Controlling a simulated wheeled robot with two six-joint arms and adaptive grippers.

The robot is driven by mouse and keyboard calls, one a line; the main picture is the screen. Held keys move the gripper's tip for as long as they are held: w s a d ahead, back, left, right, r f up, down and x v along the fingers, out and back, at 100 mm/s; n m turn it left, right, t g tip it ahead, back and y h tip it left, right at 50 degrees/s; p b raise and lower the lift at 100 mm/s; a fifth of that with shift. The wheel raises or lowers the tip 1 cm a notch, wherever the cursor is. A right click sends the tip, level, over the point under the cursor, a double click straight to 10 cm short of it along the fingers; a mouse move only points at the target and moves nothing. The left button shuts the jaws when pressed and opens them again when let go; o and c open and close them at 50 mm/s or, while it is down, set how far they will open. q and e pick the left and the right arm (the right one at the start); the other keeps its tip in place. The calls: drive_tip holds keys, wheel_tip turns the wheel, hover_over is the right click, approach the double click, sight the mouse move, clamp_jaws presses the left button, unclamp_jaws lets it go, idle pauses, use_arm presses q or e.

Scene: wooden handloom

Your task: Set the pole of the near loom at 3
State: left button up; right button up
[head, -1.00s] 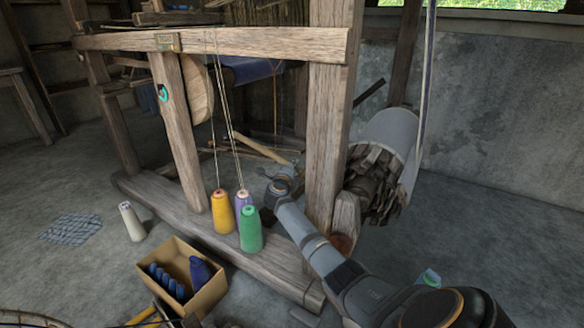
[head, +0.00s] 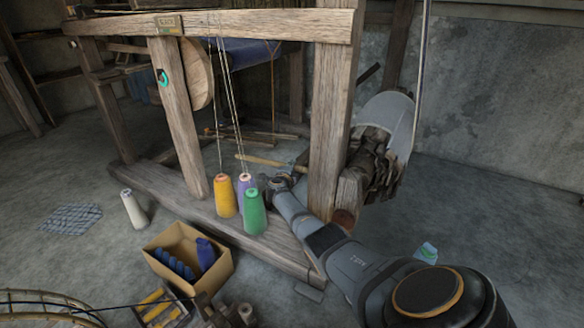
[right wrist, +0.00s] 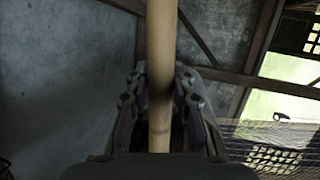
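The near loom is a large frame of weathered wood (head: 330,110). A light wooden pole (head: 258,160) shows low behind its front post, lying nearly level. The pole's far end and any numbered positions cannot be made out. My left gripper is not in view.
Yellow, purple and green thread cones (head: 254,212) stand on the loom's base beam. A white cone (head: 133,209) and a cardboard box (head: 215,270) with blue spools are on the floor. The floor at right is mostly clear.

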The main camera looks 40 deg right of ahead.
drive_tip(key=o, duration=0.4)
drive_tip(key=shift+a, duration=0.1)
drive_tip(key=v, duration=0.7)
drive_tip(key=shift+a, duration=0.15)
drive_tip(key=shift+s, duration=0.1)
idle(0.3)
